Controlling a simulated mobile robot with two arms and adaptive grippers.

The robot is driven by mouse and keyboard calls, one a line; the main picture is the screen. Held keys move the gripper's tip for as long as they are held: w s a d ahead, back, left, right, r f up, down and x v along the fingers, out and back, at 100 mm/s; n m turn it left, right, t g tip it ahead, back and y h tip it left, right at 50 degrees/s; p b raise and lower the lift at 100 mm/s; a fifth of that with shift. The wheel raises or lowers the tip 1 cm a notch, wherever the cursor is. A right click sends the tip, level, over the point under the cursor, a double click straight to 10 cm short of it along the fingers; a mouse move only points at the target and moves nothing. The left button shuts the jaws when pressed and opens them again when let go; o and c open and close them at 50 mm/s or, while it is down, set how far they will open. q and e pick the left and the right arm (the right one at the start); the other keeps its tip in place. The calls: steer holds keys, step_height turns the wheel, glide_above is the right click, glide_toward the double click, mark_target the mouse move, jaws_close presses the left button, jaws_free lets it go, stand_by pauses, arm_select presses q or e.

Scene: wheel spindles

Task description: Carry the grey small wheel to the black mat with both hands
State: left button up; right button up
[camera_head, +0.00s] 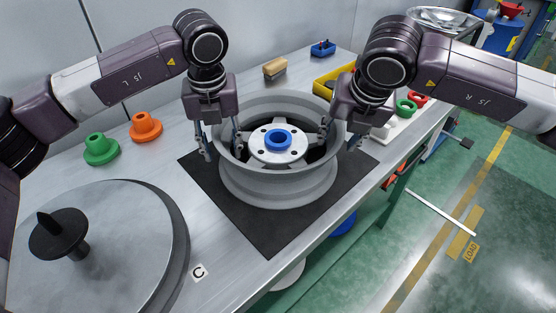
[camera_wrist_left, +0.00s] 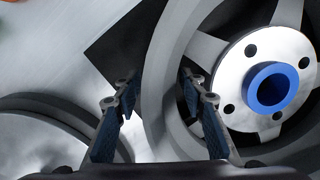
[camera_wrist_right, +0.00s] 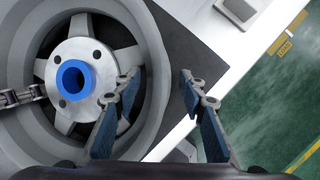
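The grey small wheel (camera_head: 282,190), with a silver hub and a blue ring in its centre, stands flat on the black mat (camera_head: 260,228). My left gripper (camera_head: 221,146) is at the wheel's left rim, with one finger outside and one inside it. My right gripper (camera_head: 341,140) straddles the right rim in the same way. In the wrist views, the fingers of the left gripper (camera_wrist_left: 157,92) and right gripper (camera_wrist_right: 158,88) are spread, with gaps beside the rim wall. The far part of the mat is hidden behind the wheel and arms.
A large grey disc (camera_head: 120,215) with a black knob lies at the left front. Green (camera_head: 101,150) and orange (camera_head: 146,127) spindles stand at the left back. A yellow bin (camera_head: 328,84) and a tan block (camera_head: 275,68) are behind the wheel. The table's right edge is near the mat.

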arm_select(q)
steer(key=r, duration=0.4)
steer(key=s+r, duration=0.1)
steer(key=r, duration=0.6)
steer(key=shift+s+d+r, duration=0.15)
steer(key=shift+d+r, duration=0.05)
steer(key=shift+r, duration=0.1)
arm_select(e)
steer(key=shift+r, duration=0.1)
steer(key=v, duration=1.1)
steer(key=shift+s+r, duration=0.2)
steer(key=shift+r, duration=0.2)
